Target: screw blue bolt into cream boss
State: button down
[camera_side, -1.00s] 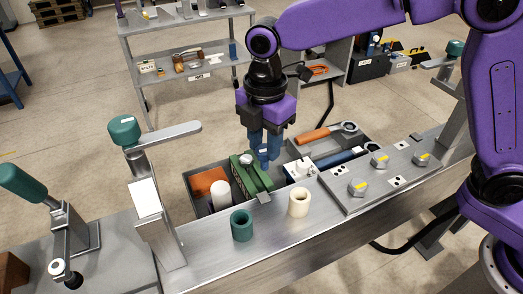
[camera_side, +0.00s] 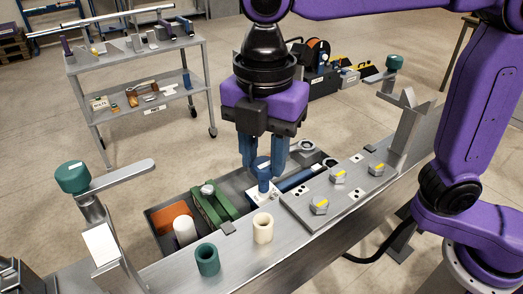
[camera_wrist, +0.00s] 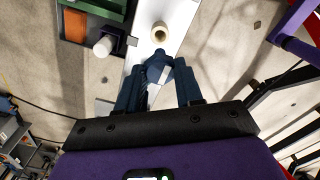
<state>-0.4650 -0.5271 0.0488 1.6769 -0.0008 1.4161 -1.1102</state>
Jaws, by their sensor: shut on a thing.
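The cream boss (camera_side: 263,228) is a short upright hollow cylinder on the grey metal beam. Its round opening faces up in the wrist view (camera_wrist: 159,32). My gripper (camera_side: 263,163) points down behind the boss, over the right part of the tray. Its blue fingers are shut on the blue bolt (camera_side: 264,181), which hangs roughly upright, apart from the boss. In the wrist view the bolt (camera_wrist: 158,62) shows between the fingertips (camera_wrist: 158,76), just below the boss in the picture. The fingers hide part of the bolt.
A teal boss (camera_side: 207,261) stands left of the cream one. The grey tray (camera_side: 157,230) holds a green block (camera_side: 213,207), an orange block (camera_side: 174,219) and a white cylinder (camera_side: 185,231). A plate with hex bolts (camera_side: 319,205) lies right. A teal-knobbed clamp (camera_side: 73,177) rises left.

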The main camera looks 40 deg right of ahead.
aim_at(264, 191)
jog(key=shift+f, duration=0.1)
jog(key=shift+f, duration=2.8)
jog(key=shift+f, duration=2.5)
jog(key=c, duration=0.7)
grip_release()
jog(key=shift+o, duration=0.2)
notch_tip(264, 191, up, 17)
jog(key=shift+r, duration=0.2)
